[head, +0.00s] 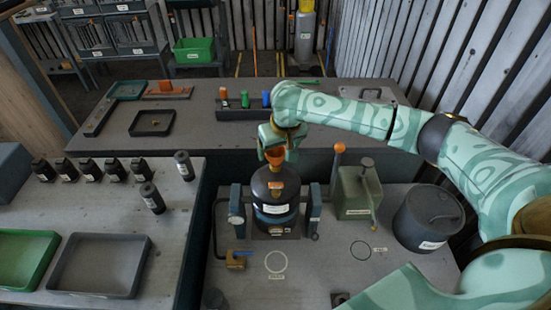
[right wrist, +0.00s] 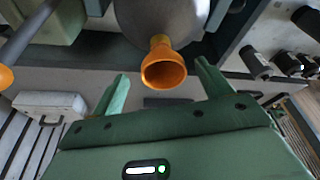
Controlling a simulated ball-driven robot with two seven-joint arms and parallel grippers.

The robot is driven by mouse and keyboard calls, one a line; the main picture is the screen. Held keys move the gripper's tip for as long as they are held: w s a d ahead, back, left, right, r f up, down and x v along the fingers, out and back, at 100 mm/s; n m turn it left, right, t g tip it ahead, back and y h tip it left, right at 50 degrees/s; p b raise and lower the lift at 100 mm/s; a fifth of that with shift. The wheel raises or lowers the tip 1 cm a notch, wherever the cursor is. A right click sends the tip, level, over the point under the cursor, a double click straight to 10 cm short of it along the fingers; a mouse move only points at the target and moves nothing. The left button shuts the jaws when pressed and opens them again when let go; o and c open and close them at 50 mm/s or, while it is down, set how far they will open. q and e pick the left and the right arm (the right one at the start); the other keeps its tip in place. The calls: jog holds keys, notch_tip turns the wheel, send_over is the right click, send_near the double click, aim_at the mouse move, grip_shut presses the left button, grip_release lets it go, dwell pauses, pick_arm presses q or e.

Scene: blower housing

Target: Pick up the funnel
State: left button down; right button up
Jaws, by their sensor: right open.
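The orange funnel (head: 274,157) stands at the top of a black, round, labelled vessel (head: 270,193) in the head view. In the right wrist view the funnel (right wrist: 163,70) shows its wide mouth towards the camera, with its narrow neck against the grey vessel top. My right gripper (head: 277,148) is open right at the funnel in the head view. In the right wrist view its two fingers (right wrist: 162,76) stand apart, one to each side of the funnel, with gaps visible. Part of the funnel is hidden by the gripper in the head view. My left gripper is not in view.
The vessel sits between dark clamp-like posts (head: 314,208). A green can (head: 357,195) and a dark grey drum (head: 427,218) stand to its right. An orange-knobbed lever (head: 339,148) rises nearby. Several black bottles and trays (head: 98,265) occupy the left table.

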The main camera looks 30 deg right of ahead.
aim_at(276, 151)
jog(key=x, duration=0.1)
jog(key=b+x, duration=0.1)
jog(key=x, duration=0.1)
jog(key=b+x, duration=0.1)
jog(key=x, duration=0.1)
jog(key=shift+w+a+f, duration=0.1)
jog(key=shift+w+a, duration=0.05)
jog(key=shift+w, duration=0.2)
jog(key=c, duration=0.9)
jog(key=shift+o, duration=0.3)
